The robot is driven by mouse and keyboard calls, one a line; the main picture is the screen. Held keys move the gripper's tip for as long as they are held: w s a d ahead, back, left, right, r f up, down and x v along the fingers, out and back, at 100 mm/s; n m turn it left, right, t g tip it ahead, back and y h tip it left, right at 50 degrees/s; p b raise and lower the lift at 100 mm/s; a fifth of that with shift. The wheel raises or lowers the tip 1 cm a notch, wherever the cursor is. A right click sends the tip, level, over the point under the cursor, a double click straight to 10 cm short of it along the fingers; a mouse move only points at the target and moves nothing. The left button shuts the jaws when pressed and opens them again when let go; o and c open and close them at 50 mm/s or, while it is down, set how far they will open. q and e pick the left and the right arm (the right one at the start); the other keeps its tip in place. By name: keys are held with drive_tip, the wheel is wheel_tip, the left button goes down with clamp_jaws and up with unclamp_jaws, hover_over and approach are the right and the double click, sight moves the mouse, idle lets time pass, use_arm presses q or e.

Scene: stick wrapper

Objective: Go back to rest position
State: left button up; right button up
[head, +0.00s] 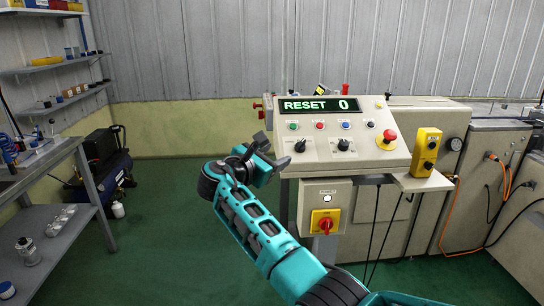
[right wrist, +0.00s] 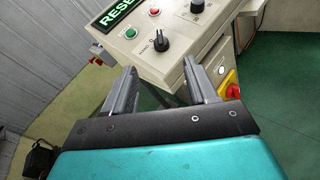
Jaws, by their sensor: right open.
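My right gripper (head: 271,151) is in front of the left end of a beige control panel (head: 345,156). In the right wrist view its two grey fingers (right wrist: 160,90) stand apart with nothing between them. The panel's lower left corner shows just beyond the fingers, with a black knob (right wrist: 154,46) and a green button (right wrist: 131,33). I cannot tell from these views whether a fingertip touches the panel. The panel's display (head: 320,104) reads "RESET 0". My left gripper is not in view.
A red emergency button (head: 387,139) and a yellow button box (head: 426,152) are on the right of the panel. A red-yellow switch (head: 325,222) sits below it. A metal workbench (head: 48,172) and a black compressor (head: 107,160) stand left. The green floor (head: 165,215) between is clear.

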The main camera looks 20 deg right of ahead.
drive_tip(key=s+a+f+m+y, duration=0.1)
drive_tip(key=s+f+m+y, duration=0.35)
drive_tip(key=f, duration=0.95)
drive_tip(key=s+a+f+m+y, duration=0.1)
drive_tip(key=s+f+y, duration=0.55)
drive_tip(key=f, duration=0.65)
drive_tip(key=s+a+f+m+y, duration=0.2)
drive_tip(key=s+m, duration=0.4)
drive_tip(key=s, duration=0.6)
drive_tip(key=s+a+f+m+t+y, duration=0.1)
drive_tip(key=s+a+f+m+y, duration=0.1)
drive_tip(key=s+m, duration=0.5)
drive_tip(key=s, duration=0.5)
drive_tip(key=shift+s+f+y, duration=0.3)
drive_tip(key=shift+f+y, duration=0.05)
drive_tip(key=shift+y, duration=0.05)
drive_tip(key=shift+f, duration=0.1)
